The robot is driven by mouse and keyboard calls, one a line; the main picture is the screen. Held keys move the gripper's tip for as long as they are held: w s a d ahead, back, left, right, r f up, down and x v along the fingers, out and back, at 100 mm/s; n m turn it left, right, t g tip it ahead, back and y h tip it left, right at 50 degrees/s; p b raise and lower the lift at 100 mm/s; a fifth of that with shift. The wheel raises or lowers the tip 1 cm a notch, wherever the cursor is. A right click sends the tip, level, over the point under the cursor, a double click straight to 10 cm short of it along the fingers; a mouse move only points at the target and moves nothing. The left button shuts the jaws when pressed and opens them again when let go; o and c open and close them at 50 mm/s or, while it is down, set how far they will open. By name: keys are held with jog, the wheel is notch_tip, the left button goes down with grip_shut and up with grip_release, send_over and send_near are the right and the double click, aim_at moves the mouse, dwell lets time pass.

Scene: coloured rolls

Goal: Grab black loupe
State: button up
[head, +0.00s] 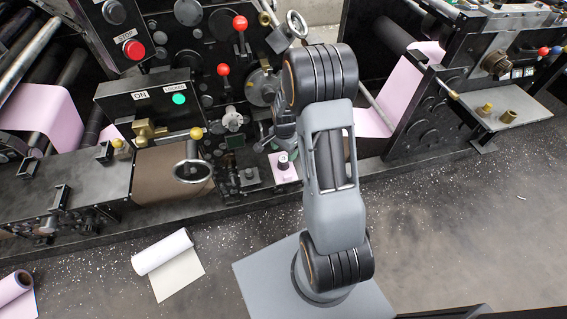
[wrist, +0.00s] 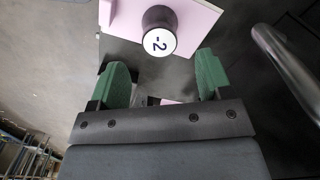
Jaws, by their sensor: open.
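In the head view the loupe (head: 283,162) is small, on the pink sheet (head: 287,175) at the machine's front. My gripper (wrist: 162,66) is open, its two green fingers spread apart with nothing between them. In the wrist picture the loupe lies above the fingertips, roughly centred between them. In the head view my arm hides much of the area right of the loupe.
Dark machinery with red knobs (head: 223,70) and a handwheel (head: 192,171) stands close to the left of the loupe. A metal bar (wrist: 290,65) is at the right in the wrist view. A white roll (head: 162,251) lies on the floor, where the right side is largely clear.

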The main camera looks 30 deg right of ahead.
aim_at(284, 158)
jog(key=shift+a+f, duration=0.1)
jog(key=shift+f, duration=2.55)
jog(key=shift+c, duration=0.5)
jog(key=c, duration=1)
